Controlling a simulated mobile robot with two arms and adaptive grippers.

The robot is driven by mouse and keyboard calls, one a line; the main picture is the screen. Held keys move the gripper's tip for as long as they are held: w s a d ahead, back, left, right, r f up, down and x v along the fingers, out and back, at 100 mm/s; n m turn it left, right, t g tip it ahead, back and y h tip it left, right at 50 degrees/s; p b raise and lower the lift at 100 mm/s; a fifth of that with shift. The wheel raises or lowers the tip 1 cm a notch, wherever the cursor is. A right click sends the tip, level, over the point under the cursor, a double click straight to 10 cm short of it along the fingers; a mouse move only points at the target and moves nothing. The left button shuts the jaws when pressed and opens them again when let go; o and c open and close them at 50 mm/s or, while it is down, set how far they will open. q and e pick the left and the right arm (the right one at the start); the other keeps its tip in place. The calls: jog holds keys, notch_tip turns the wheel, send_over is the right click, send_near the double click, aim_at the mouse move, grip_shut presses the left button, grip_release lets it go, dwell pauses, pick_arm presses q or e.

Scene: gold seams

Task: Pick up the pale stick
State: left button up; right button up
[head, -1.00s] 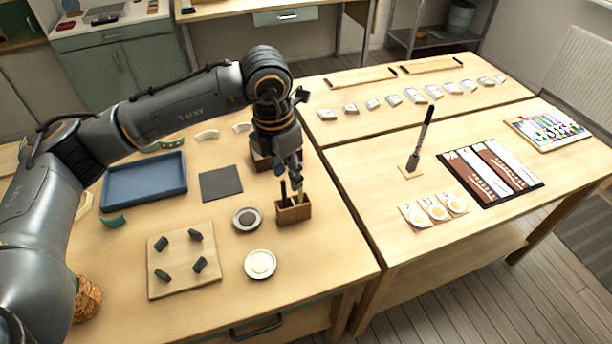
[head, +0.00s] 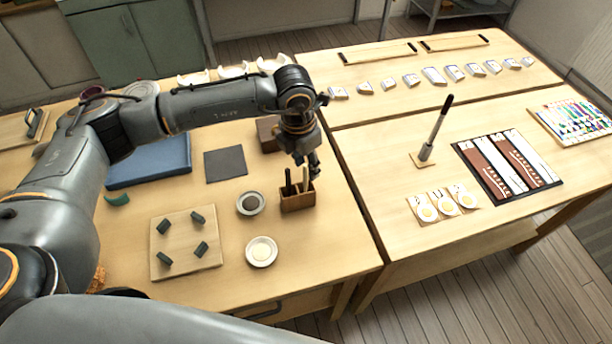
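The pale stick (head: 306,181) stands upright in a small brown wooden holder (head: 297,201) near the right edge of the left table. Dark sticks (head: 289,182) stand beside it in the same holder. My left gripper (head: 311,169) points down right over the holder, with its fingers at the top of the pale stick. The fingers are small and dark here, so I cannot tell whether they are apart or touch the stick. My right gripper is not in view.
A dish with dark contents (head: 250,203) and a pale dish (head: 262,251) lie left of the holder. A board with dark pieces (head: 186,243), a dark mat (head: 225,164) and a blue tray (head: 150,165) lie further left. A brown block (head: 268,133) stands behind the holder.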

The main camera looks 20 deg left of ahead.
aim_at(307, 177)
pick_arm(q)
notch_tip(307, 177, down, 4)
jog(key=shift+d+f+p, duration=0.1)
jog(key=shift+p, duration=1)
jog(key=shift+w+f, duration=0.1)
jog(key=shift+f, duration=0.2)
grip_shut()
